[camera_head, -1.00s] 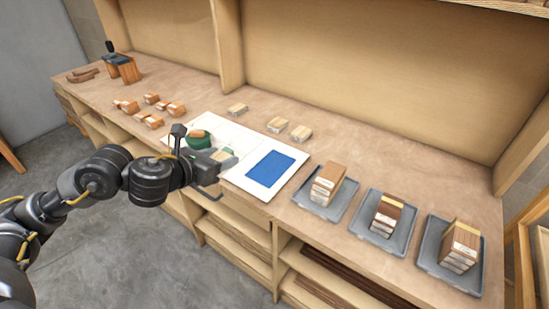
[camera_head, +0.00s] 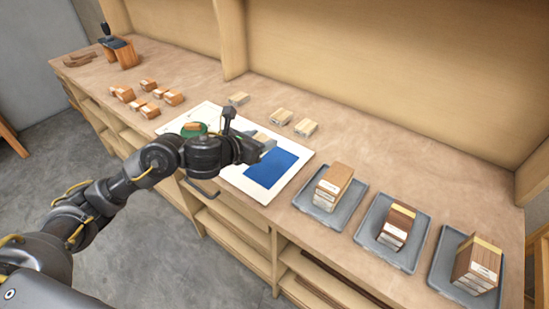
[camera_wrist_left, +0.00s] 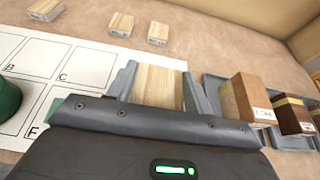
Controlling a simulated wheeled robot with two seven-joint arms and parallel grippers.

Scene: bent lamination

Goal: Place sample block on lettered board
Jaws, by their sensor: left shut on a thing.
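The white lettered board (camera_head: 208,116) lies on the bench. In the left wrist view, board cells (camera_wrist_left: 38,57) marked B, C and F show. The block's lower end is hidden by the gripper body. My right gripper is not in view.
Several pale blocks (camera_head: 281,116) lie behind the board, and reddish-brown blocks (camera_head: 172,97) lie to its left. Grey trays (camera_head: 331,212) with stacked blocks (camera_head: 333,186) stand to the right. A dark-topped wooden thing (camera_head: 122,54) stands far left.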

